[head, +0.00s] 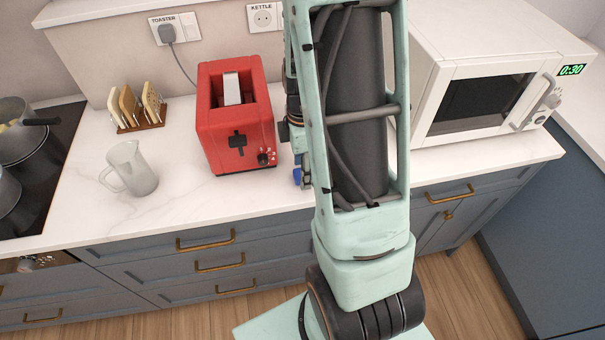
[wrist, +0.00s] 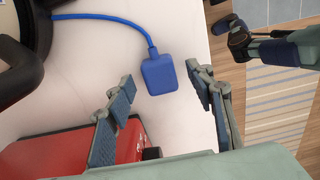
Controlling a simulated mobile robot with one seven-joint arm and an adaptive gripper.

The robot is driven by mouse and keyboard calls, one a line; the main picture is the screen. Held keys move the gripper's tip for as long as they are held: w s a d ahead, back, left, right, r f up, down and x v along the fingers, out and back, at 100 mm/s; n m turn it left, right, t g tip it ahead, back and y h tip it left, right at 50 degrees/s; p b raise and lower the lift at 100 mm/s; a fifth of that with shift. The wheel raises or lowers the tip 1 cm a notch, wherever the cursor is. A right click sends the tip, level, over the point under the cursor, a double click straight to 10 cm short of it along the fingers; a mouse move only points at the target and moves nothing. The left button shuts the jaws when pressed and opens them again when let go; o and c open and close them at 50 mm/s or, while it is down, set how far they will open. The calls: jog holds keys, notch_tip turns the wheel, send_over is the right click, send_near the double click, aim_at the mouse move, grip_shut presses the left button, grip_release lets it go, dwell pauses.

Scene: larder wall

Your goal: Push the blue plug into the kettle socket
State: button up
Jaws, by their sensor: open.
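The blue plug (wrist: 159,75) lies on the white counter in the wrist view, its blue cord (wrist: 105,17) running to the upper left. My gripper (wrist: 160,82) is open, one finger on each side of the plug in the picture. I cannot tell its height above the plug, and no finger clearly touches it. In the head view my arm hides most of the gripper; a small blue patch beside it could be the plug or a finger pad. The kettle socket (head: 263,17) is on the back wall, labelled KETTLE, with nothing in it.
The red toaster (head: 234,120) stands close to the left of my gripper. The toaster socket (head: 174,30) holds a grey plug. A dark object shows at the wrist view's upper left.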

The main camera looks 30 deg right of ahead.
dwell(0.3)
jog(key=c, duration=1.2)
jog(key=shift+o, duration=0.2)
